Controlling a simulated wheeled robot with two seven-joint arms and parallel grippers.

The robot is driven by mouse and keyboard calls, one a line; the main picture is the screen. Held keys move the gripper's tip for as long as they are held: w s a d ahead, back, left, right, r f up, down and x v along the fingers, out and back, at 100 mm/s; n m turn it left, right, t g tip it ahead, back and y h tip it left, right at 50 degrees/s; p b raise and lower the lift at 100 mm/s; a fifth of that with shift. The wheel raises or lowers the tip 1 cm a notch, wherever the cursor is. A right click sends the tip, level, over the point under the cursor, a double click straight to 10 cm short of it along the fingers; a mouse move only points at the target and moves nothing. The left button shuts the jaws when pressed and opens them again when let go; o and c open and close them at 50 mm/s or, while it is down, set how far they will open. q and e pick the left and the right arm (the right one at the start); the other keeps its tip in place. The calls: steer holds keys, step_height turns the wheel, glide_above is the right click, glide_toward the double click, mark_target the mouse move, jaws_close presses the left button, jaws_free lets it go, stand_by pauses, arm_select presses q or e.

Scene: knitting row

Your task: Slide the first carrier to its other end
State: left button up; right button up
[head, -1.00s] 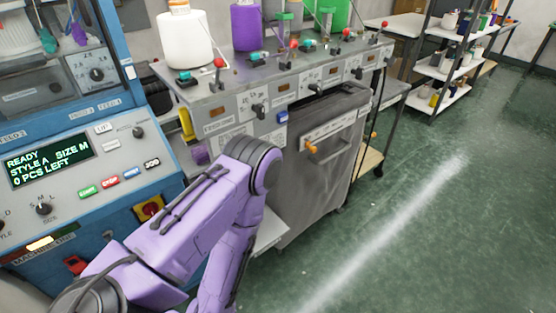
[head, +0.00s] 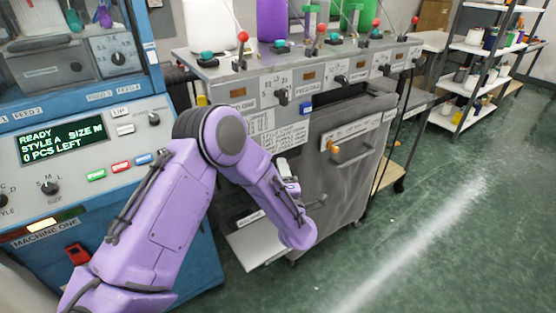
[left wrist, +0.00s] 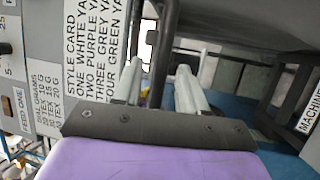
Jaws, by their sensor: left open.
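I cannot make out a first carrier for certain in either view. The blue machine (head: 188,250), labelled MACHINE ONE, stands at the left, with a lit display (head: 62,140) reading READY, STYLE A, SIZE M, 0 PCS LEFT. The style card (left wrist: 97,50) is left of the fingers. My right gripper is out of view.
The grey bench (head: 225,70) carries yarn cones and red-knobbed levers, with knobs along its front. A grey bin (head: 345,185) with an orange latch stands below it. A shelf rack (head: 470,80) stands at the far right. The green floor (head: 450,230) at the right is clear.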

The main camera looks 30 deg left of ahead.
arm_select(q)
steer(key=x, duration=0.5)
steer(key=shift+w+p, duration=0.1)
steer(key=shift+p, duration=0.25)
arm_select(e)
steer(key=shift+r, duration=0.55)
arm_select(q)
steer(key=shift+f, duration=0.1)
jaws_close()
